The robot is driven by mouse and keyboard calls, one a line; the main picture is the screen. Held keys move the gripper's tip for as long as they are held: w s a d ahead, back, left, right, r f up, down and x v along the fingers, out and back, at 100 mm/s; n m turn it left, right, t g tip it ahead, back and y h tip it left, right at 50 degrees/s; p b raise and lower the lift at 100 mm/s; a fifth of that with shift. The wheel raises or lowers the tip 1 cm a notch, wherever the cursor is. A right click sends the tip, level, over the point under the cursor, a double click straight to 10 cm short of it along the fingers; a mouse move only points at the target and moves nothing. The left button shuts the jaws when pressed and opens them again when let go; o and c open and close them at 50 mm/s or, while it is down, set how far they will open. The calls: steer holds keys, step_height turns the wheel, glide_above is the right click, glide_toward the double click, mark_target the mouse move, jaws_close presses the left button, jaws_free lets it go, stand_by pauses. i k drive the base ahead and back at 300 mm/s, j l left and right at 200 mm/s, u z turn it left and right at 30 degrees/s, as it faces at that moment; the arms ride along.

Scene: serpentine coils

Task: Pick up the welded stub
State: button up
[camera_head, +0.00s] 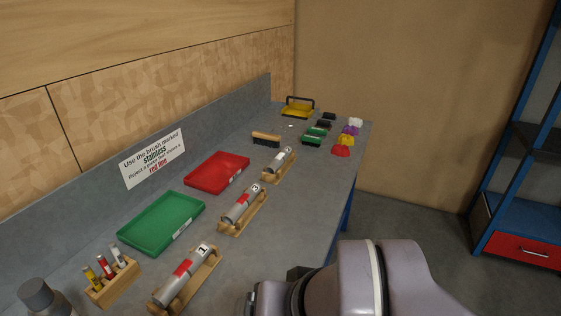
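Three silver stubs lie in wooden cradles in a row along the grey bench. The nearest stub (183,274) has a red band and a label with 1. Weld seams are too small to make out. My gripper (254,299) shows only as a dark piece at the bottom edge, right of the nearest stub and apart from it. Its fingers are not clear.
A green tray (186,239) and a red tray (240,178) lie left of the stubs. A brush (266,139), a yellow dustpan (298,111) and several coloured pieces are farther back. A marker holder (113,285) and a bottle (38,295) stand near left. A blue shelf (480,243) is right.

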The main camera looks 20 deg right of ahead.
mark_target(273, 166)
steer(key=i+l+u, duration=0.15)
steer(key=l, duration=0.3)
steer(key=i+l+u, duration=0.15)
steer(key=l, duration=0.3)
steer(key=i+l+u, duration=0.15)
steer(key=i+l, duration=0.15)
steer(key=l, duration=0.2)
steer(key=i+l+u, duration=0.15)
steer(key=l, duration=0.35)
steer(key=i+l+u, duration=0.15)
steer(key=l, duration=0.35)
steer(key=l+u, duration=0.1)
steer(key=l, duration=0.45)
